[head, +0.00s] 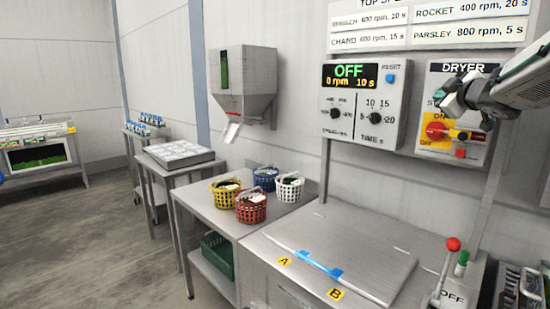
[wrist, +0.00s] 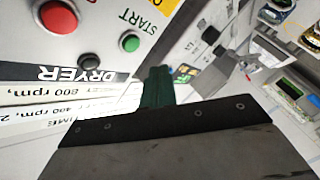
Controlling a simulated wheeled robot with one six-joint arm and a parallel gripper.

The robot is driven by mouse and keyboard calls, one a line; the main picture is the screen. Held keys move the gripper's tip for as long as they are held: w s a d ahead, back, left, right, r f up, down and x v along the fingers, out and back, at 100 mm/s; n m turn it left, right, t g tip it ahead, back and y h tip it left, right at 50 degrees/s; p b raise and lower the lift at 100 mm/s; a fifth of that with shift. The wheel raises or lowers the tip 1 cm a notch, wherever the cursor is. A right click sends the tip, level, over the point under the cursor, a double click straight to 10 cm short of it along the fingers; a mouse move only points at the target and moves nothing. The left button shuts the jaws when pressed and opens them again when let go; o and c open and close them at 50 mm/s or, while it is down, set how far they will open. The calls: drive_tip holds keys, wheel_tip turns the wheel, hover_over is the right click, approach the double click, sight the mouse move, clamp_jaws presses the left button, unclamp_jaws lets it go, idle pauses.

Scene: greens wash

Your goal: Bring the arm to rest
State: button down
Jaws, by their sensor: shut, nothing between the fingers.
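My gripper (head: 452,98) is at the upper right of the head view, at the end of my arm, in front of the dryer panel (head: 428,84). Its fingers are shut with nothing between them. In the wrist view the dark green fingers (wrist: 157,86) are together above the dark gripper body. The dryer panel, with a red button (wrist: 58,16) and a green START button (wrist: 130,42), shows behind them. The gripper hides part of that panel in the head view. I cannot tell how far the fingertips are from the panel.
A control box (head: 362,106) reads OFF, 0 rpm, 10 s. Below is a closed steel lid (head: 345,250) with a blue handle and labels A and B. A red-knobbed lever (head: 453,244) stands at right. Yellow (head: 225,194), red (head: 251,207), blue and white baskets stand on the left bench.

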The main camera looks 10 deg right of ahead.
drive_tip(key=s+d+f+m+g+h, duration=0.3)
drive_tip(key=d+f+m+h, duration=0.1)
drive_tip(key=d+f, duration=0.15)
drive_tip(key=s+a+f+m+g, duration=0.5)
drive_tip(key=s+a+f+g, duration=0.2)
drive_tip(key=s+f, duration=0.5)
drive_tip(key=s+a+f+g+y, duration=0.2)
drive_tip(key=s+a+f+y, duration=0.1)
drive_tip(key=s+a, duration=0.9)
drive_tip(key=s+a+f+n+g+y, duration=0.1)
drive_tip(key=s+a+f+g+y, duration=0.2)
drive_tip(key=s+a, duration=0.9)
wheel_tip(320, 180, down, 3)
drive_tip(key=shift+s+a+r+g+y, duration=0.1)
drive_tip(key=shift+s+a+g+y, duration=0.2)
drive_tip(key=shift+a, duration=0.4)
drive_tip(key=shift+d, duration=0.1)
